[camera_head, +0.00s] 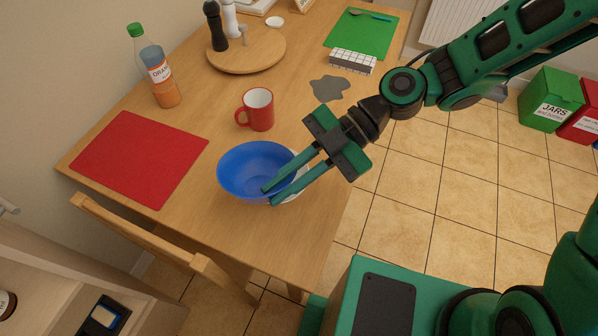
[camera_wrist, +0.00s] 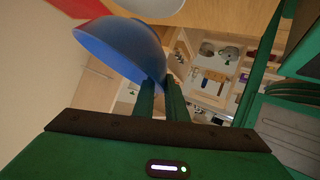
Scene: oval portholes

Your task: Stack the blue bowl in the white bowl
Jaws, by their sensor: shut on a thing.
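The blue bowl (camera_head: 252,172) is at the near part of the wooden table, its open side up. My gripper (camera_head: 268,197) is shut on its right-hand rim, with one finger inside and one outside. The white bowl (camera_head: 293,197) is mostly hidden behind the blue bowl and my fingers; only a pale strip shows at lower right. In the wrist view the blue bowl (camera_wrist: 125,45) hangs tilted at my fingertips (camera_wrist: 158,84), and part of the white bowl (camera_wrist: 150,6) shows at the top edge. I cannot tell whether the bowls touch.
A red mug (camera_head: 258,110) stands just behind the bowls. A red mat (camera_head: 138,158) lies to the left, with an orange drink bottle (camera_head: 155,68) behind it. A grey patch (camera_head: 329,88) and a round wooden board (camera_head: 262,60) lie farther back. A chair (camera_head: 150,240) stands at the near edge.

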